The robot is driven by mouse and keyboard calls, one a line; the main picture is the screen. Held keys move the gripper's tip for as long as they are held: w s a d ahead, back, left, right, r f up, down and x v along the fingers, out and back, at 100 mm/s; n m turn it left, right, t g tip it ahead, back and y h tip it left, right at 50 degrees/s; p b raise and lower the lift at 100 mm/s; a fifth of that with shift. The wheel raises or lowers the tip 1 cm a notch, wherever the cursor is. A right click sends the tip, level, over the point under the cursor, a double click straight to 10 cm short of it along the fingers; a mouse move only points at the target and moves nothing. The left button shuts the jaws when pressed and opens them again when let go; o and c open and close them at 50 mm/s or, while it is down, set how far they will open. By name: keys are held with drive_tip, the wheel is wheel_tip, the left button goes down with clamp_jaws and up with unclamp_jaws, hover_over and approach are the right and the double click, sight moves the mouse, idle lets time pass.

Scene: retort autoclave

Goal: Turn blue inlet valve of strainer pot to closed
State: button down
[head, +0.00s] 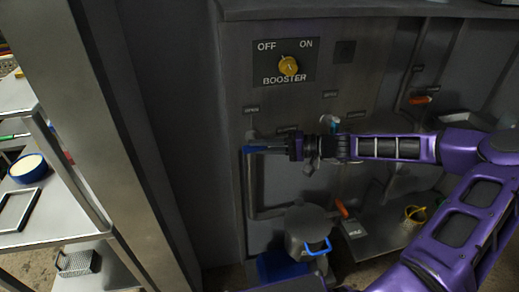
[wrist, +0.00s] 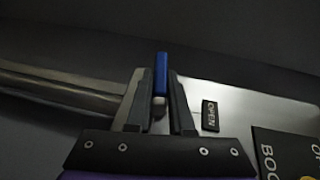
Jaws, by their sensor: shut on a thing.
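The blue valve handle (head: 257,149) is on the pipework at the left of the grey panel. It points left out of my gripper (head: 290,148), roughly level. In the wrist view the blue handle (wrist: 161,75) lies between the two fingers of my gripper (wrist: 158,98), which is shut on it. Its pivot is hidden behind the fingers in the head view. A small OPEN plate (wrist: 210,115) is just right of the fingers. A grey lidded pot (head: 307,222) with a blue handle (head: 318,247) stands below my gripper; I cannot tell if it is the strainer pot.
The BOOSTER switch (head: 288,65) with a yellow knob is above my gripper. A light blue handle (head: 333,123) is close behind my wrist. Orange handles (head: 420,100) (head: 342,208) are to the right. A steel post (head: 120,130) and table (head: 60,220) stand left.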

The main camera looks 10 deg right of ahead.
drive_tip(key=shift+m+t+y+b, duration=0.3)
drive_tip(key=shift+y, duration=0.5)
drive_tip(key=c, duration=0.8)
unclamp_jaws()
drive_tip(key=v, duration=1.7)
drive_tip(key=shift+d, duration=0.15)
drive_tip(key=shift+f, duration=0.2)
